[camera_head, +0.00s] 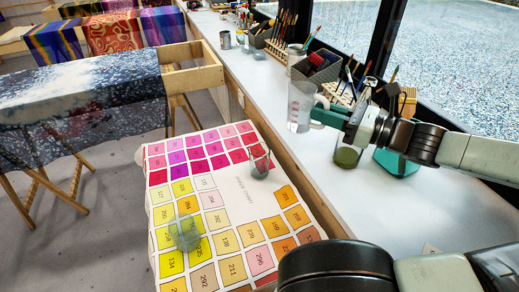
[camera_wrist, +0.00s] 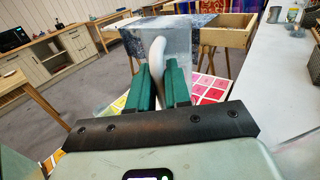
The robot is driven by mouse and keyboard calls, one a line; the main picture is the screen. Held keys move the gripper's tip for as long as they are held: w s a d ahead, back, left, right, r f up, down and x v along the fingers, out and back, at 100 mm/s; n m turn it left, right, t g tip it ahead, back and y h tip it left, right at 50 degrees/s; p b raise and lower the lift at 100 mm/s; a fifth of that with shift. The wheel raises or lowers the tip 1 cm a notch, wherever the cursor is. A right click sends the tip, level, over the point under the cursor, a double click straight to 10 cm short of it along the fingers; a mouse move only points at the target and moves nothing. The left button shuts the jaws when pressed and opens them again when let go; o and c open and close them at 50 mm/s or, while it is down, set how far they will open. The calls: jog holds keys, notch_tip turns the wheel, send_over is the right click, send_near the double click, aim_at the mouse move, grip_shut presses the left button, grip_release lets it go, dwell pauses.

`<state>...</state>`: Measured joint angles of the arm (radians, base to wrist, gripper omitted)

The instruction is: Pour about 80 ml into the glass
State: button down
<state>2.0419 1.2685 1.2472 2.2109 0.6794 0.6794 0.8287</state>
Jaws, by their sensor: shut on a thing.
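A clear jug (camera_head: 300,106) is held roughly upright above the edge between the white counter and the colour chart. My gripper (camera_head: 326,117), with green fingers, is shut on its handle from the right. In the wrist view the pale handle sits between the fingers (camera_wrist: 159,86), with the clear jug body (camera_wrist: 178,42) beyond. How much liquid is in the jug is hard to tell. A small glass (camera_head: 260,163) stands on the chart's upper right, below and left of the jug. It looks greyish low down; its contents are unclear.
The colour chart (camera_head: 232,206) covers a low table. A translucent angular object (camera_head: 186,233) stands on its lower left. On the counter (camera_head: 345,195) are a jar of green liquid (camera_head: 346,157), a teal container (camera_head: 400,162), brush holders and a metal cup (camera_head: 225,40).

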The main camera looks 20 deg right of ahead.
notch_tip(320, 180, down, 19)
jog(key=shift+s+d, duration=0.25)
jog(key=shift+s, duration=0.05)
jog(key=shift+w+a+f, duration=0.1)
dwell(0.5)
jog(key=w+a+r+m+g+h+p, duration=0.1)
jog(key=w+a+r+g+h+p, duration=0.1)
jog(key=w+a+r+g+h, duration=0.1)
jog(key=w+r+g+h, duration=0.1)
jog(key=w+g+h, duration=0.1)
jog(key=w+g, duration=0.1)
jog(key=shift+w+r+g, duration=0.3)
jog(key=shift+r+g, duration=0.05)
jog(key=shift+g, duration=0.55)
jog(key=shift+w+a+r+g+h+p, duration=0.15)
jog(key=shift+w+r+g+h+p, duration=0.15)
jog(key=shift+r+g+p, duration=0.25)
